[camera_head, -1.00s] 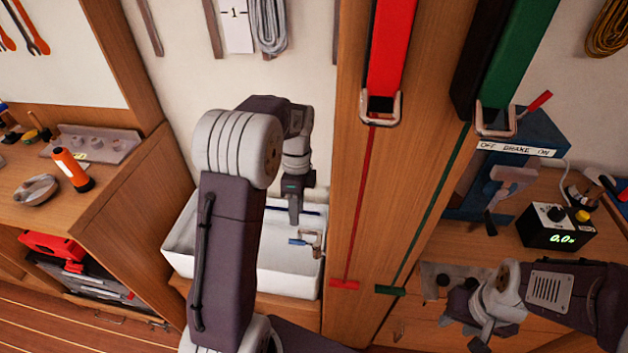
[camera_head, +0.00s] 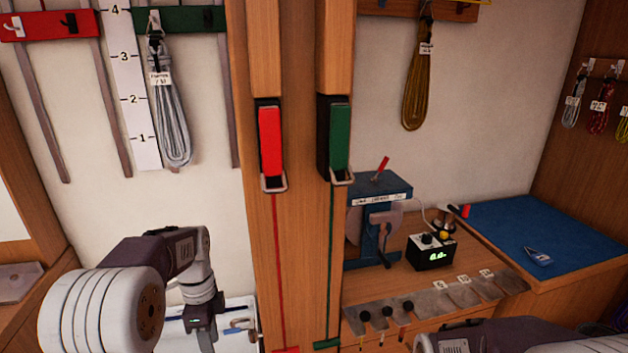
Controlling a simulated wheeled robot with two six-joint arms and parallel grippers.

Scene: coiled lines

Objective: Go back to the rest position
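My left arm comes in at the lower left and its wrist points down. My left gripper (camera_head: 205,327) is above the white basin (camera_head: 242,340) at the bottom edge. Its fingers are small and dark, so I cannot tell if they are open or shut, and I see nothing clearly held. Of my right arm only a link shows at the bottom right edge; my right gripper is out of the picture.
A wooden post with a red lever (camera_head: 270,142) and a green lever (camera_head: 339,138) stands in the middle. Right of it are a blue brake device (camera_head: 368,240), a black display box (camera_head: 432,252) and a blue mat (camera_head: 545,232). A grey coiled line (camera_head: 170,110) hangs on the left wall.

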